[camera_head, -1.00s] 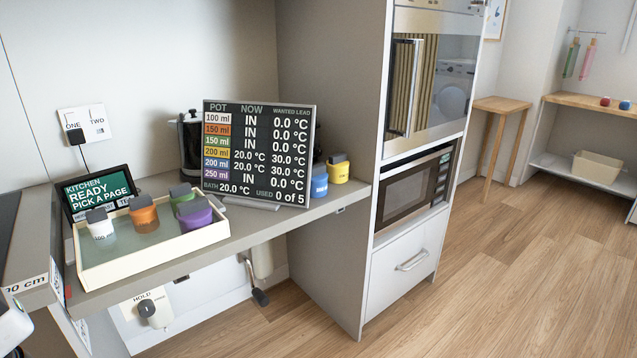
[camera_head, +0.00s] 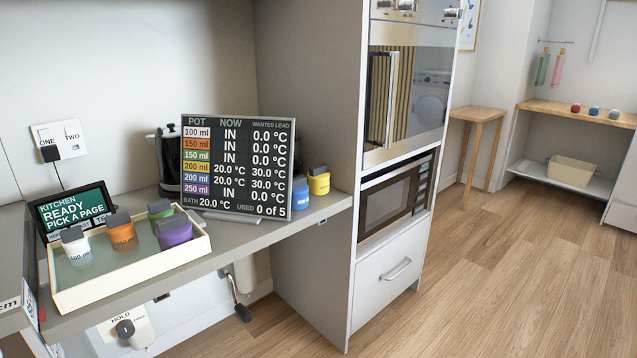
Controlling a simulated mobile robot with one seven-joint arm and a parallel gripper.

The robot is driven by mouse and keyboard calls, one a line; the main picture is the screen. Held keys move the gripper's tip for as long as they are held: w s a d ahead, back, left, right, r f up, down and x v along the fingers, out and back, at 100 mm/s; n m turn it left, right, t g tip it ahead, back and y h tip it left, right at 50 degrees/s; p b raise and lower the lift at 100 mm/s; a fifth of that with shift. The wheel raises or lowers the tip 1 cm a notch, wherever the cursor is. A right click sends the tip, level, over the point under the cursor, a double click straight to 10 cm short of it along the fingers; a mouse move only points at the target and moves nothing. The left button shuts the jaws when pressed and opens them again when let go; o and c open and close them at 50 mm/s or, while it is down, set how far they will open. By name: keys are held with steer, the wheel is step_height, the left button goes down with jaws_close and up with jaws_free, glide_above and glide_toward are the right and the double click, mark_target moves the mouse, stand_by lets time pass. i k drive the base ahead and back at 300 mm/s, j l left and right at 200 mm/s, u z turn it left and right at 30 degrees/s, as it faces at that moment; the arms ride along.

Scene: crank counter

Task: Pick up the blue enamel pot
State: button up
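The blue enamel pot (camera_head: 300,195) with a grey lid stands on the counter just right of the display board. Its left part is hidden behind the board's edge. The yellow pot (camera_head: 319,183) stands close on its right, slightly behind. The board (camera_head: 237,167) lists pots by volume, with a blue 200 ml row reading 20.0 °C now and 30.0 °C wanted. My gripper is not in view.
A cream tray (camera_head: 140,283) at left holds a white pot (camera_head: 76,247), orange pot (camera_head: 122,234), green pot (camera_head: 160,212) and purple pot (camera_head: 173,233). A small screen (camera_head: 72,212) stands behind it. A tall oven cabinet (camera_head: 385,280) borders the counter's right. Floor (camera_head: 500,270) at right is clear.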

mark_target(300, 199)
steer(key=i+l+u, duration=0.25)
steer(key=i+l, duration=0.25)
steer(key=l, duration=0.15)
steer(key=i+l+u, duration=0.3)
steer(key=i+l, duration=0.15)
steer(key=l, duration=0.25)
steer(key=i+l+u, duration=0.15)
steer(key=l, duration=0.25)
steer(key=i+j, duration=0.75)
steer(key=j, duration=0.25)
